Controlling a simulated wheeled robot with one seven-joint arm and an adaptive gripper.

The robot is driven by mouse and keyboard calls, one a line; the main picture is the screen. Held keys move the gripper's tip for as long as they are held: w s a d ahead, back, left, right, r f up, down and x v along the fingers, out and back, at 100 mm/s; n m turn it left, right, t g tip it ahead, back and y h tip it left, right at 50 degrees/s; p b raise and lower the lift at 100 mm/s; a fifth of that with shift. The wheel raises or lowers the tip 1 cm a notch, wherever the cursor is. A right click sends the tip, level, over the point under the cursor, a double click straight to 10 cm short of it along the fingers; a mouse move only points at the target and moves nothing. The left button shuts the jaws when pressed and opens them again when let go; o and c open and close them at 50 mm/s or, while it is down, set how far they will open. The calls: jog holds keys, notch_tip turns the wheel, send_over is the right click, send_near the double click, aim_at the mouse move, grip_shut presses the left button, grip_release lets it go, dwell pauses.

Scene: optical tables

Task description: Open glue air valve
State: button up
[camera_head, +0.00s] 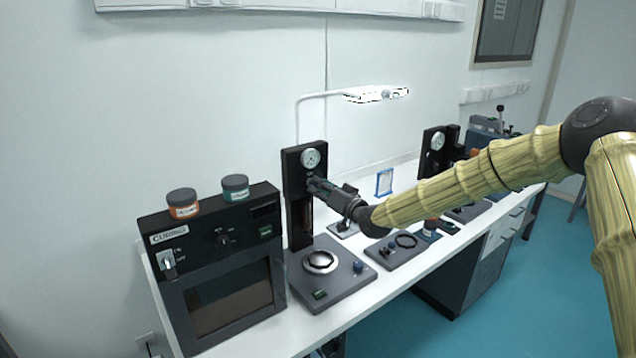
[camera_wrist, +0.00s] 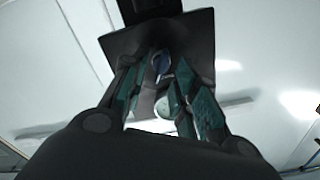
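The dark upright stand (camera_head: 292,214) with a round gauge (camera_head: 311,158) rises at the back of a grey base plate on the bench. My gripper (camera_head: 318,185) is at the front of this stand, just below the gauge. In the wrist view, its teal-padded fingers (camera_wrist: 165,75) stand apart. The gauge shows as a pale disc (camera_wrist: 168,105) between the fingers. In the head view my gripper hides the knob.
A dark curing oven (camera_head: 225,265) stands left, with an orange-labelled jar (camera_head: 183,203) and a teal-labelled jar (camera_head: 236,187) on top. A second gauge stand (camera_head: 433,153) is further right. A lamp (camera_head: 375,94) overhangs the bench. A blue-framed card (camera_head: 384,182) stands behind my arm.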

jog(key=shift+x, duration=0.8)
grip_shut()
